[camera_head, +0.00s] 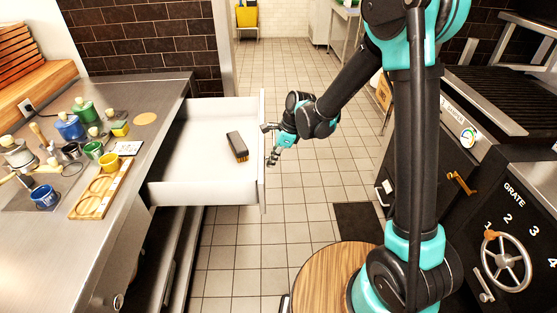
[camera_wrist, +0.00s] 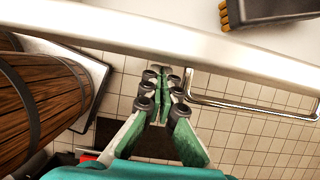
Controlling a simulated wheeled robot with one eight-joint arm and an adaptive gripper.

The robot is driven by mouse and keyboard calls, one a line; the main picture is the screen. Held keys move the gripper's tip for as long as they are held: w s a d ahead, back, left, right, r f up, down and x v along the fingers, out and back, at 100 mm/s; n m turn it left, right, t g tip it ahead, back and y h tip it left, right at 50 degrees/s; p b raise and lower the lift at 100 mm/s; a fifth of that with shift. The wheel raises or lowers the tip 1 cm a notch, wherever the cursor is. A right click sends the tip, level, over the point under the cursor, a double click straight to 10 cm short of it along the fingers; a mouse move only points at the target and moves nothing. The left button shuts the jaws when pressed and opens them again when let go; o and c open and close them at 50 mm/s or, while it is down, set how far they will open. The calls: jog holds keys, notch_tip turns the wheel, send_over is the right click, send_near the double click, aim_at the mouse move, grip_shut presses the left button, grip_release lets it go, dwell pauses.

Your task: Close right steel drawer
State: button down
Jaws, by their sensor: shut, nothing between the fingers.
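The steel drawer (camera_head: 205,190) is pulled far out of the left counter, with its white tray open to view. Its front panel (camera_head: 262,140) stands over the aisle. The panel's rim (camera_wrist: 150,38) and bar handle (camera_wrist: 255,105) also show in the wrist view. A dark brush (camera_head: 237,146) lies inside the drawer. My gripper (camera_head: 272,157) is just outside the front panel, on its aisle side. Its fingers (camera_wrist: 162,75) are shut and empty, close to the panel and left of the handle in the wrist view. I cannot tell whether they touch the panel.
The left counter (camera_head: 155,90) holds paint jars and a wooden tray (camera_head: 100,195). A round wooden top (camera_head: 320,275) stands near my arm. A black oven with a handwheel (camera_head: 505,262) lines the right side. A wooden barrel (camera_wrist: 40,95) shows in the wrist view. The tiled aisle is mostly clear.

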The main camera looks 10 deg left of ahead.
jog(key=shift+a, duration=0.15)
send_over(169, 178)
dwell(0.7)
jog(key=shift+r, duration=0.1)
